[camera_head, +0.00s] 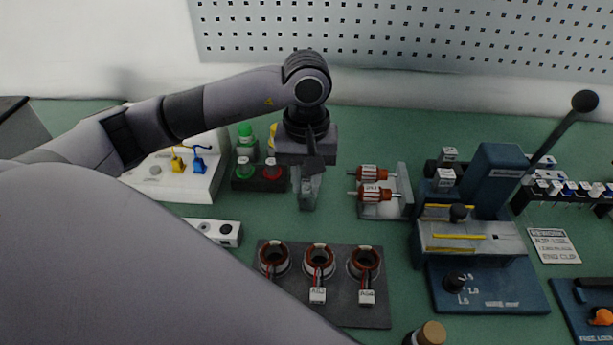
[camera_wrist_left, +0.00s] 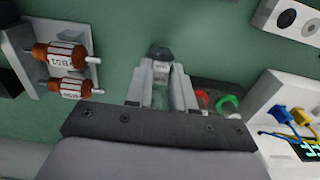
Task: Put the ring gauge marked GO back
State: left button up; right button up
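My left gripper (camera_head: 308,202) hangs pointing down over the middle of the bench, between the button box and the red rotors. In the left wrist view its fingers (camera_wrist_left: 164,72) are close on the two sides of a small dark grey piece with a white label (camera_wrist_left: 161,54). I take this piece to be the ring gauge; its lettering is too small to read and the fingers hide its sides. It seems to be clear of the bench. My right gripper is not in view.
A dark box with a green and a red button (camera_head: 258,182) stands left of the gripper. A rotor stand (camera_head: 402,186) and a blue press (camera_head: 497,180) are to the right. A tray of wound stators (camera_head: 375,315) lies in front. Small labelled grey blocks (camera_head: 445,178) stand beside the press.

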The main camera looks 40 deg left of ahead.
aim_at(307, 182)
pick_arm(q)
jog(key=shift+o, duration=1.1)
notch_tip(307, 182, up, 12)
jog(key=shift+r+p, duration=0.15)
jog(key=shift+p, duration=0.15)
jog(key=shift+s, duration=0.1)
